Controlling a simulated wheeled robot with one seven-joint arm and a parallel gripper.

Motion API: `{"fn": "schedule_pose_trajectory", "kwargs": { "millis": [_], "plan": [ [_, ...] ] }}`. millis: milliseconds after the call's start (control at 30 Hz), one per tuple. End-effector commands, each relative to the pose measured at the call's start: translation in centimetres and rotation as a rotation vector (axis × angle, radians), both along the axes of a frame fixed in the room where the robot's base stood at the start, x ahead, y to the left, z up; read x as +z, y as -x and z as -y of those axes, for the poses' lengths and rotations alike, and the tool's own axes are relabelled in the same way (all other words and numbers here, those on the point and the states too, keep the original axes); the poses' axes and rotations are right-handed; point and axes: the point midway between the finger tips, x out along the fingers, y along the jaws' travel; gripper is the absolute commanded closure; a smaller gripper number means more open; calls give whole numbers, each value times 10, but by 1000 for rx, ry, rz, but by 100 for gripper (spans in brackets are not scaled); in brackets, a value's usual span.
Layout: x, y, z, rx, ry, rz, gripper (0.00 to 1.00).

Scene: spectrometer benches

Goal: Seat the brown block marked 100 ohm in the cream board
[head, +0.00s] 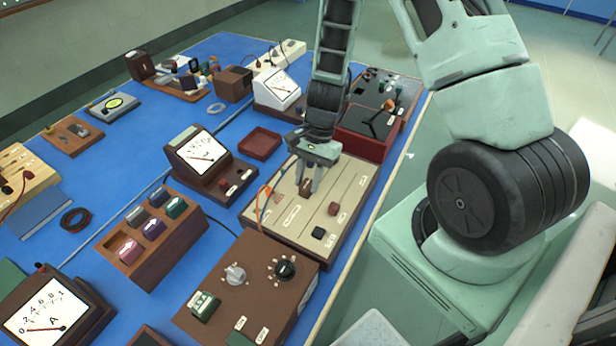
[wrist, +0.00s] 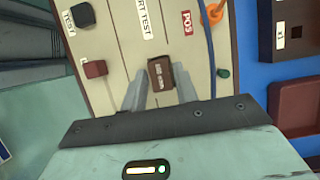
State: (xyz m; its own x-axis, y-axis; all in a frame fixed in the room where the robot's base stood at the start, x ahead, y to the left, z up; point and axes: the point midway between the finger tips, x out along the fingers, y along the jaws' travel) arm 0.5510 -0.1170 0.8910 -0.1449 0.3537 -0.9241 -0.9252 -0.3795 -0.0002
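The brown block (wrist: 160,73) with a small pale label sits between my fingertips, over the bare middle of the cream board; its label is too small to read surely. My gripper (wrist: 160,82) points down, its two fingers against the block's sides, and looks shut on it. In the head view the gripper (head: 309,184) and block (head: 305,189) are above the middle of the cream board (head: 345,187). I cannot tell whether the block touches the board or is in a socket; its underside is hidden.
The board carries a red block (head: 334,208), a black block (head: 318,233) and an orange lead (head: 264,200) at its left. A wooden rack of coloured blocks (head: 115,262), a meter (head: 207,157) and a brown dial box (head: 225,308) stand close by. A red tray (head: 260,143) is behind.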

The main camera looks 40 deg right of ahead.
Motion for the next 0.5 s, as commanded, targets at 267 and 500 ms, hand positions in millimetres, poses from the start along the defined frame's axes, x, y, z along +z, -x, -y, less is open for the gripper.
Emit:
{"fn": "schedule_pose_trajectory", "kwargs": {
  "millis": [267, 500],
  "plan": [
    [0, 0, 0, 0, 0, 0, 52],
    [13, -3, 6, 0, 2, 4, 52]
  ]
}}
